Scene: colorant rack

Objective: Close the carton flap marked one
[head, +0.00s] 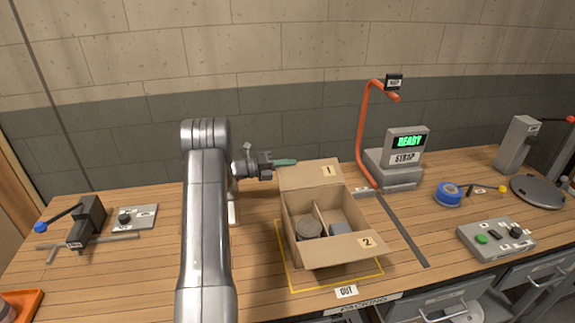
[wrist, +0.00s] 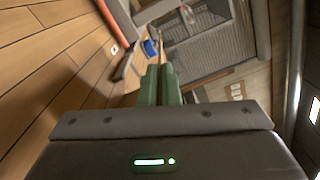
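The open cardboard carton (head: 292,228) stands on the bench inside a yellow outline. Its flap marked 1 (head: 309,176) stands open at the back, leaning away from the opening. The flap marked 2 (head: 343,249) is folded outward at the front. My gripper (head: 296,161) is at the upper left edge of flap one, its green fingers pointing right.
Inside the carton are a round can (head: 308,229) and a grey block. An orange hooked post (head: 361,135) and the strap machine (head: 390,168) stand right of the carton. A blue tape roll (head: 448,194) and a button box (head: 496,238) are further right. A clamp fixture (head: 87,220) stands far left.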

